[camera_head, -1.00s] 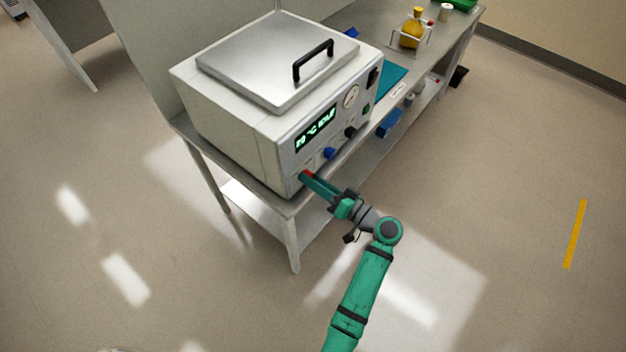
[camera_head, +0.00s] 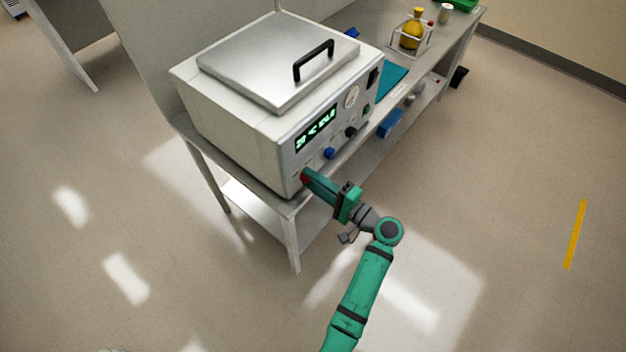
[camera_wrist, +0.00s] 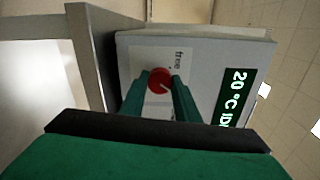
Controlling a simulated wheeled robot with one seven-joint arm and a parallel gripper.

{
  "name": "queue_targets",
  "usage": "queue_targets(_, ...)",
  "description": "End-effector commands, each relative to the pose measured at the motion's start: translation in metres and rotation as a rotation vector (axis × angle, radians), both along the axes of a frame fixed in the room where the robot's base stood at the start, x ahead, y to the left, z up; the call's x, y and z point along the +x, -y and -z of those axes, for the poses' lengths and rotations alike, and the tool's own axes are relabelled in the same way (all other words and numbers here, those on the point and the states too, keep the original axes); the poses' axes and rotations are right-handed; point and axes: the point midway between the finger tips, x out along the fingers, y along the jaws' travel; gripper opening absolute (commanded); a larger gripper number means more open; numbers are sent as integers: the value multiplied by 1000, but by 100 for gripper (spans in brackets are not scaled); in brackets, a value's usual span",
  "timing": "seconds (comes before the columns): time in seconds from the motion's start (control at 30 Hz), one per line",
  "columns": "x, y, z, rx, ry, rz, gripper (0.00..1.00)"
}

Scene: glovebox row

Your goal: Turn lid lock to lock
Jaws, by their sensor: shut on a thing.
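The lid lock is a round red knob (camera_wrist: 160,81) with a pale pointer line, on a light label plate low on the front panel of a white box-shaped device (camera_head: 240,143). The word "free" is printed beside the knob. In the head view the knob (camera_head: 304,178) is a small red spot at the panel's lower left corner. My gripper (camera_wrist: 163,88) has its two green fingers on either side of the knob, shut on it. In the head view my gripper (camera_head: 308,176) reaches the panel from the lower right. The silver lid (camera_head: 265,60) with its black handle lies flat on top.
A lit display (camera_head: 316,129), a blue knob (camera_head: 330,153) and a black knob (camera_head: 350,132) are on the same panel. A yellow flask (camera_head: 412,32) stands in a rack farther along the bench.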

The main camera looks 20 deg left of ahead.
Motion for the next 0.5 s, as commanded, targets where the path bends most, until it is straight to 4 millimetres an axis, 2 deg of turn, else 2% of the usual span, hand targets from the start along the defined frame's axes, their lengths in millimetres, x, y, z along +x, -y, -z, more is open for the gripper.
queue_targets(0.2,0,0,1,33,-97,0,6)
queue_targets(0.5,0,-1,1,51,-147,1,6)
